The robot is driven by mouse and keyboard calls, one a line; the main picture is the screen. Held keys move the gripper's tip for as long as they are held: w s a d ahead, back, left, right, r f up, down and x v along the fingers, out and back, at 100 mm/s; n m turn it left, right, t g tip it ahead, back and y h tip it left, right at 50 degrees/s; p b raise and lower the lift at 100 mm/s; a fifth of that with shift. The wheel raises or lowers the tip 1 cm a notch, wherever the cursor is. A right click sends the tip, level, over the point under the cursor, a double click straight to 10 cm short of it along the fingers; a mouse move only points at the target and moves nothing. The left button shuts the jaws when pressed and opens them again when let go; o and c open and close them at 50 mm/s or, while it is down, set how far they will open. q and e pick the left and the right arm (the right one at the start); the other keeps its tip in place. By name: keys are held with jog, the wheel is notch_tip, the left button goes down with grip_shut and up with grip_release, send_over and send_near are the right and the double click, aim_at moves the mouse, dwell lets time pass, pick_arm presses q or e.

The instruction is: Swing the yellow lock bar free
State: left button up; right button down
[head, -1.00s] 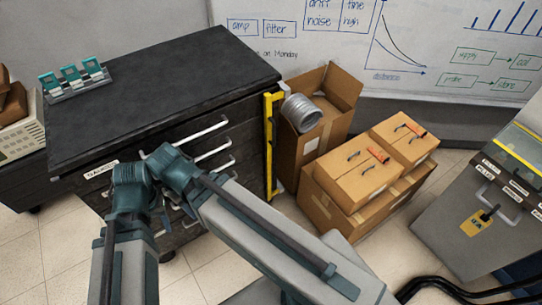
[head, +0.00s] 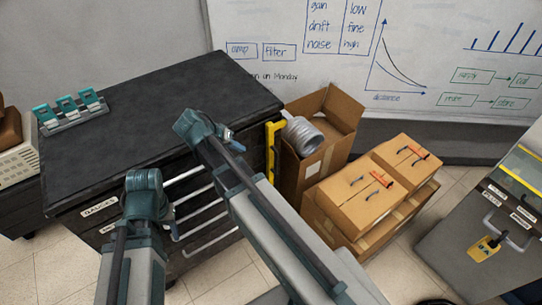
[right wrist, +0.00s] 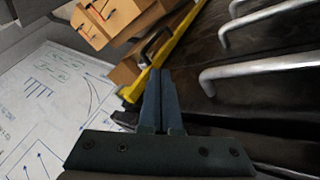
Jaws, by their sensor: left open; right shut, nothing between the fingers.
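The yellow lock bar (head: 270,148) stands upright along the right front edge of the black drawer cabinet (head: 150,110). Its lower part is hidden behind my right arm in the head view. My right gripper (head: 230,134) is by the cabinet's top front edge, left of the bar's upper end. In the right wrist view its fingers (right wrist: 161,72) are shut and empty, tips close beside the bar (right wrist: 172,45); I cannot tell whether they touch. My left gripper (head: 173,229) is low before the drawer fronts, mostly hidden by its own wrist, open and away from the bar.
Silver drawer handles (head: 205,213) stick out from the cabinet front. An open carton (head: 335,140) with a silver duct coil (head: 302,136) stands just right of the bar.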

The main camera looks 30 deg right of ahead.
jog(key=shift+d+r, duration=0.1)
jog(key=shift+d, duration=0.05)
jog(key=b, duration=1.5)
send_near(269, 161)
notch_tip(269, 161, down, 2)
jog(key=s+d, duration=0.2)
jog(key=d, duration=0.1)
jog(key=shift+b+x, duration=0.5)
jog(key=shift+x, duration=0.45)
jog(key=shift+s, duration=0.1)
